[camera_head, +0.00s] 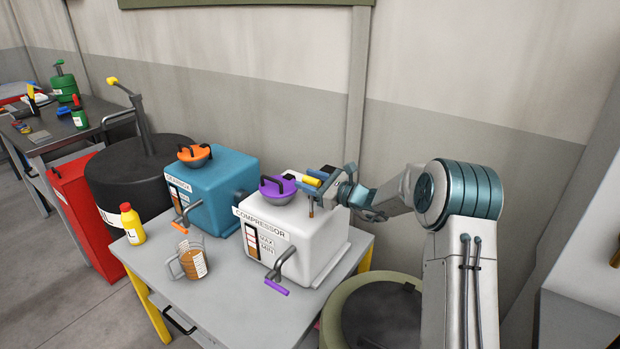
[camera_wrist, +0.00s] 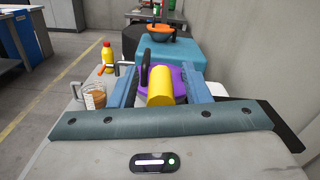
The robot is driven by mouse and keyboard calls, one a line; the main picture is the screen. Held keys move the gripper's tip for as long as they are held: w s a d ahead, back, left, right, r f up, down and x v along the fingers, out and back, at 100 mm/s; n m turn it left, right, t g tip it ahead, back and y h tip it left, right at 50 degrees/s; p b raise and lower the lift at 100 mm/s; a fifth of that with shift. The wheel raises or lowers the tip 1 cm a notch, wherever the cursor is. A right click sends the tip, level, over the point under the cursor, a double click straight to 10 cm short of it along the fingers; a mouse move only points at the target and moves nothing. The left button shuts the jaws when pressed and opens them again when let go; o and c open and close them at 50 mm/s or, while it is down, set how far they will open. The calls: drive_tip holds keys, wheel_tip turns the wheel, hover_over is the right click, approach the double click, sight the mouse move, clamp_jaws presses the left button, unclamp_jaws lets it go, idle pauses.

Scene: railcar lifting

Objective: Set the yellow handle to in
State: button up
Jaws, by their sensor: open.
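A yellow cylindrical handle (camera_head: 314,175) shows beside the purple cap, at the right rear of the white compressor (camera_head: 290,232). In the wrist view the yellow handle (camera_wrist: 160,87) lies between the two fingers of my gripper (camera_wrist: 160,84), with its rounded end toward the camera. My gripper (camera_head: 312,185) is open around it, with gaps visible on both sides in the wrist view. The far end of the handle and its mounting are hidden by the gripper and cap. I cannot tell its set position.
The purple cap (camera_head: 277,190) with a black grip stands close to my gripper. A blue machine (camera_head: 222,185) with an orange cap (camera_head: 194,155) is left of it. A measuring jug (camera_head: 190,262) and yellow bottle (camera_head: 132,224) stand on the grey table (camera_head: 235,310). A wall is behind.

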sight(308, 216)
drive_tip(key=shift+w+a, duration=0.15)
drive_tip(key=shift+a, duration=0.05)
clamp_jaws()
wheel_tip(308, 216, down, 10)
drive_tip(key=b, duration=0.7)
drive_tip(key=shift+r+b, duration=0.15)
drive_tip(key=shift+b, duration=0.15)
unclamp_jaws()
drive_tip(key=shift+a, duration=0.15)
